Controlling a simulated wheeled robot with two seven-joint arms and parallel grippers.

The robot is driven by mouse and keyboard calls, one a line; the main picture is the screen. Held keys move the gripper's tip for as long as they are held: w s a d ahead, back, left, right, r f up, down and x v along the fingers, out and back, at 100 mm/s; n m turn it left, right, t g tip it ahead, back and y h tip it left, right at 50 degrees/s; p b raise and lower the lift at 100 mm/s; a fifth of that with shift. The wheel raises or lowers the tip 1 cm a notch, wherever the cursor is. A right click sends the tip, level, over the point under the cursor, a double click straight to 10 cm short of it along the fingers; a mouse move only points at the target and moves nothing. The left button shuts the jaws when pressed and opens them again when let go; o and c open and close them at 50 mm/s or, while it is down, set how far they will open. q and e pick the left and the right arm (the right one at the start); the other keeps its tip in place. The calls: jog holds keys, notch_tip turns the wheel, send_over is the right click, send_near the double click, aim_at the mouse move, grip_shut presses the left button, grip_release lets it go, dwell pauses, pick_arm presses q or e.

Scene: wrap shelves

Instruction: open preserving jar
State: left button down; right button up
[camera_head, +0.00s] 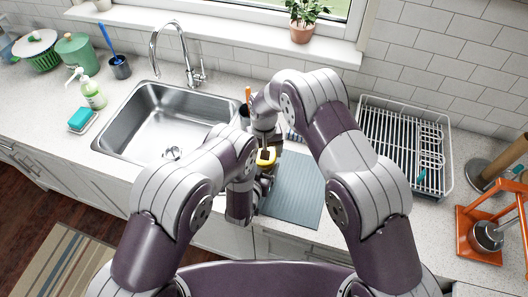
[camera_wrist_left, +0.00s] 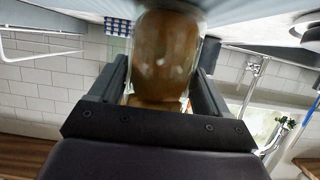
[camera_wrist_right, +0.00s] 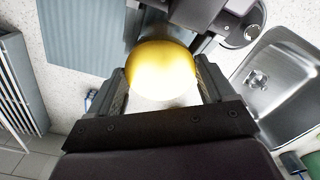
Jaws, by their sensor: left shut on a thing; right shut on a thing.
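The preserving jar shows in the left wrist view as a clear body with brown contents (camera_wrist_left: 166,55). My left gripper (camera_wrist_left: 165,85) is shut around the jar body, one finger on each side. The jar's yellow lid (camera_wrist_right: 163,68) shows in the right wrist view, between the fingers of my right gripper (camera_wrist_right: 165,85), which is shut on it. In the head view the yellow lid (camera_head: 265,157) is a small patch between my two arms, at the left edge of the grey mat. The rest of the jar is hidden there by my wrists. I cannot tell whether lid and body touch.
A grey ribbed mat (camera_head: 296,192) lies right of the grippers, with free room on it. The steel sink (camera_head: 160,122) is to the left. A wire dish rack (camera_head: 405,140) stands at the right, near an orange stand (camera_head: 484,240). A soap bottle (camera_head: 92,92) is far left.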

jog(key=shift+r, duration=0.85)
